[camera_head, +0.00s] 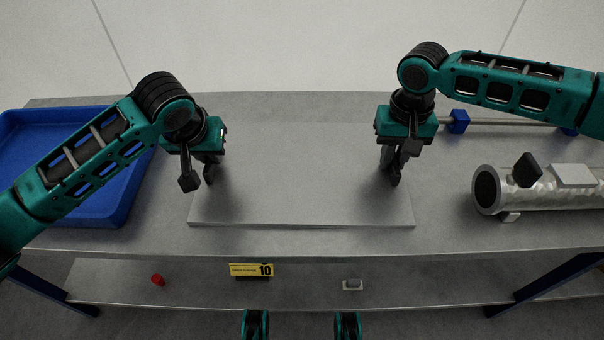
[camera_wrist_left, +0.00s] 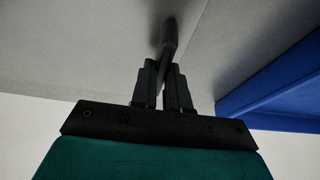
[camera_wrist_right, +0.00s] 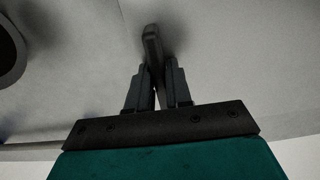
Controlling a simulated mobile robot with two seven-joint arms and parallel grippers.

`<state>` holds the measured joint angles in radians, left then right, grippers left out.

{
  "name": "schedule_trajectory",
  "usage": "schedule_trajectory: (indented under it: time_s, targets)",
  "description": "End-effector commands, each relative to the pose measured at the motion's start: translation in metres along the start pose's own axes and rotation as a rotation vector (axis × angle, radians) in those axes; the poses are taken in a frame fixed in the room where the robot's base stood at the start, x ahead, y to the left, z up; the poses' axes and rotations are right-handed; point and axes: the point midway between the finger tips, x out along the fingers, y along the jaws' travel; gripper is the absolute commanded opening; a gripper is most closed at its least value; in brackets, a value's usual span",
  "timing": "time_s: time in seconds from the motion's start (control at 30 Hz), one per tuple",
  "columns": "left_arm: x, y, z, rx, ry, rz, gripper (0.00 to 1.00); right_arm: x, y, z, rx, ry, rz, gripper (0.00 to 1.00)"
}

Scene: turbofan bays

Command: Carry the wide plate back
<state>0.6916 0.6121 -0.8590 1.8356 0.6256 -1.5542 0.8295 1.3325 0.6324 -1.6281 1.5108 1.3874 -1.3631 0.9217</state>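The wide plate (camera_head: 300,180) is a flat grey sheet across the middle of the bench. A dark upright handle stands near each end, one in the left wrist view (camera_wrist_left: 170,38) and one in the right wrist view (camera_wrist_right: 153,48). My left gripper (camera_head: 209,178) is shut on the left handle, its fingers on both sides of it. My right gripper (camera_head: 394,178) is shut on the right handle in the same way. The plate looks level. I cannot tell whether it touches the bench. The grippers partly hide both handles.
A blue tray (camera_head: 108,212) stands at the left of the bench (camera_head: 440,225). At the right lie a silver cylinder (camera_head: 535,190) and a rod with blue blocks (camera_head: 459,121). The lower shelf holds a yellow label (camera_head: 251,270), a red piece (camera_head: 158,280) and a small grey part (camera_head: 352,285).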

Motion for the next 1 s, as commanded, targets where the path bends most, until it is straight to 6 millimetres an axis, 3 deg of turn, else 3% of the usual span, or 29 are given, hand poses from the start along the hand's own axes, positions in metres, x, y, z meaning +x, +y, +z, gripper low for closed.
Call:
schedule_trajectory:
  time_s: [0.27, 0.57, 0.73, 1.0]
  targets:
    - [0.000, -0.002, 0.000, -0.002, -0.001, -0.005, 0.40, 0.000, 0.002, 0.000, 0.003, 0.000, 0.004, 0.45]
    - [-0.004, -0.001, -0.001, 0.000, 0.001, -0.001, 0.40, 0.000, 0.001, 0.000, 0.001, 0.000, 0.001, 0.45]
    - [-0.028, 0.000, -0.001, 0.001, 0.003, 0.000, 0.40, -0.001, 0.000, 0.000, 0.001, 0.000, 0.001, 0.45]
    - [-0.086, -0.001, -0.001, 0.000, 0.004, -0.002, 0.40, 0.000, 0.000, 0.000, 0.000, 0.000, 0.001, 0.45]
